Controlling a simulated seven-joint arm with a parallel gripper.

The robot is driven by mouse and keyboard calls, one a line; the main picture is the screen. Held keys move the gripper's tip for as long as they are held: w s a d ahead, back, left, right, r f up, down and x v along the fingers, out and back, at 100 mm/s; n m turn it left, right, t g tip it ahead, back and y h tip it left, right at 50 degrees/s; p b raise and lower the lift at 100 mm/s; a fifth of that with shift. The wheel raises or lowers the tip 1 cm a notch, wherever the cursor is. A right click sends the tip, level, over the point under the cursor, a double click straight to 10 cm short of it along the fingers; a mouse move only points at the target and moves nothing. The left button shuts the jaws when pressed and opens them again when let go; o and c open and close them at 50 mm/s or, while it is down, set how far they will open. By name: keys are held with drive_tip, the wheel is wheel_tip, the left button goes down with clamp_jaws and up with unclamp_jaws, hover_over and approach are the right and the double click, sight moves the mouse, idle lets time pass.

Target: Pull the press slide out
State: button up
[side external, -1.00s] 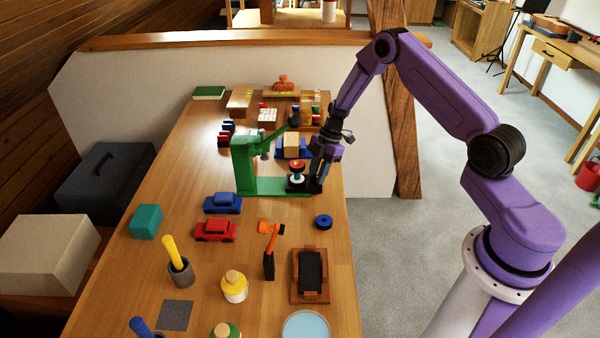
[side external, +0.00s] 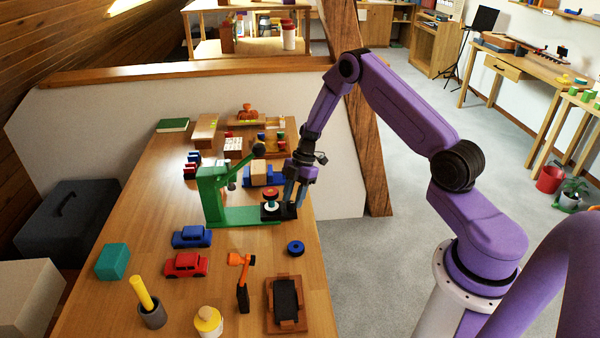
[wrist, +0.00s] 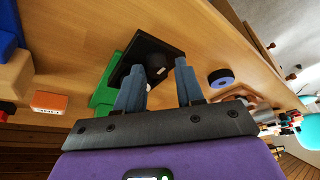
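The green press (side external: 212,192) stands on the table with its lever arm raised. Its black slide (side external: 284,212) lies at the right end of the green base, and a small red, white and teal stack (side external: 271,197) stands at that end. In the wrist view, the slide (wrist: 148,48) is a black plate with a dark round knob (wrist: 157,66). My gripper (side external: 293,200) is low at the slide's right end. In the wrist view, its two blue-grey fingers (wrist: 158,67) are apart, with the knob in the gap between their tips. Contact with the knob cannot be told.
A blue ring (side external: 295,248) lies on the table in front of the slide. A blue toy with a wooden block (side external: 262,173) stands behind the press. Blue (side external: 191,237) and red cars (side external: 185,265) stand at front left. The table edge is close on the right.

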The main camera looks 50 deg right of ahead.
drive_tip(key=v, duration=1.6)
drive_tip(key=shift+d+r, duration=0.15)
drive_tip(key=shift+r, duration=0.15)
drive_tip(key=s+a+r+m+h, duration=0.1)
drive_tip(key=s+a+r, duration=0.2)
drive_tip(key=s+a, duration=0.3)
drive_tip(key=s+a+r+m+g+h, duration=0.1)
drive_tip(key=s+a+r, duration=0.1)
drive_tip(key=s+a, duration=0.35)
drive_tip(key=s+a+r+h, duration=0.1)
drive_tip(key=s+a+r, duration=0.2)
drive_tip(key=a, duration=0.5)
drive_tip(key=s+a+r+m+t+h, duration=0.1)
drive_tip(key=s+m, duration=0.2)
drive_tip(key=s, duration=1.7)
drive_tip(key=shift+s, duration=0.35)
drive_tip(key=shift+a+r, duration=0.1)
